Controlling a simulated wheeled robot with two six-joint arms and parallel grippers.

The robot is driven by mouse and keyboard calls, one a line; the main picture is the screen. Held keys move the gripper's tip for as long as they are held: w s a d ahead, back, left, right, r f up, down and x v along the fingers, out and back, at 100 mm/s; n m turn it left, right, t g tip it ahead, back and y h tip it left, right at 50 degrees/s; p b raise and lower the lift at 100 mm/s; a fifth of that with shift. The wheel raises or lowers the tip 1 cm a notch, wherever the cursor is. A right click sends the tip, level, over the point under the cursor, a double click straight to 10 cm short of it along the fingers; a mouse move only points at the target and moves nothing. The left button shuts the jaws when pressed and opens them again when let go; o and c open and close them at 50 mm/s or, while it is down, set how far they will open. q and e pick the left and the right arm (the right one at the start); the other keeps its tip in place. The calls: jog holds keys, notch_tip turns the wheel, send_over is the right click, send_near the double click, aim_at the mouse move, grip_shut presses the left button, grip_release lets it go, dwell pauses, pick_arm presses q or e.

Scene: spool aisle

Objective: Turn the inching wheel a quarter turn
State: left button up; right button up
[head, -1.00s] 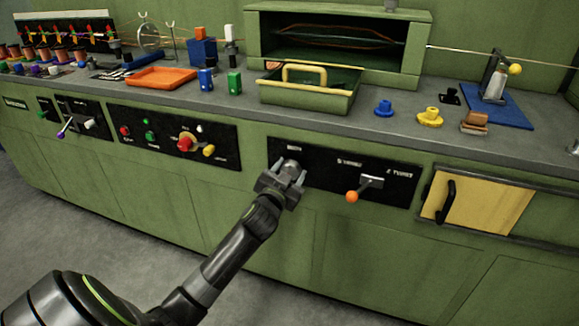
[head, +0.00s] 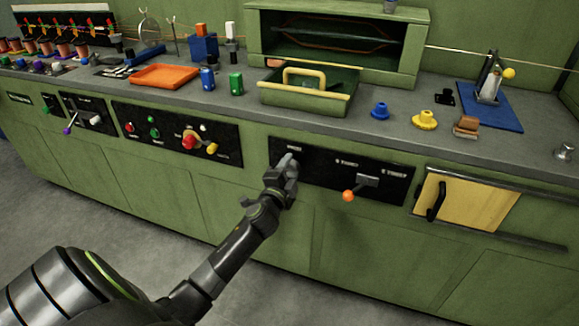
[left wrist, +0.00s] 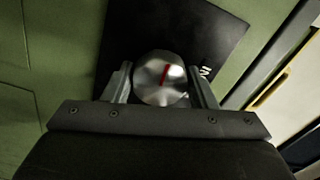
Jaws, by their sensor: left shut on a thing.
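The inching wheel is a round silver knob with a red line on its face. It shows in the left wrist view (left wrist: 161,79), in front of a black panel. My left gripper (left wrist: 162,86) is shut on it, one finger on each side. In the head view my left gripper (head: 287,172) is at the left part of the black panel (head: 325,166) on the green cabinet front and hides most of the wheel. My right gripper is not in view.
A lever with an orange knob (head: 348,196) sticks out just right of my gripper. A yellow door (head: 472,203) with a black handle is further right. A panel with red, green and yellow controls (head: 172,134) is at the left. A counter with trays and parts runs above.

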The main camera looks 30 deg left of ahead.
pick_arm(q)
jog(key=shift+m+p, duration=0.35)
jog(key=shift+m, duration=0.75)
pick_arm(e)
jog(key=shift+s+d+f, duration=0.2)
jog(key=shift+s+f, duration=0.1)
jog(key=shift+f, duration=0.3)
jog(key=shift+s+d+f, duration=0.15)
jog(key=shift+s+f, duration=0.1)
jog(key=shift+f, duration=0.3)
pick_arm(q)
jog(key=o, duration=1)
jog(key=shift+c, duration=0.2)
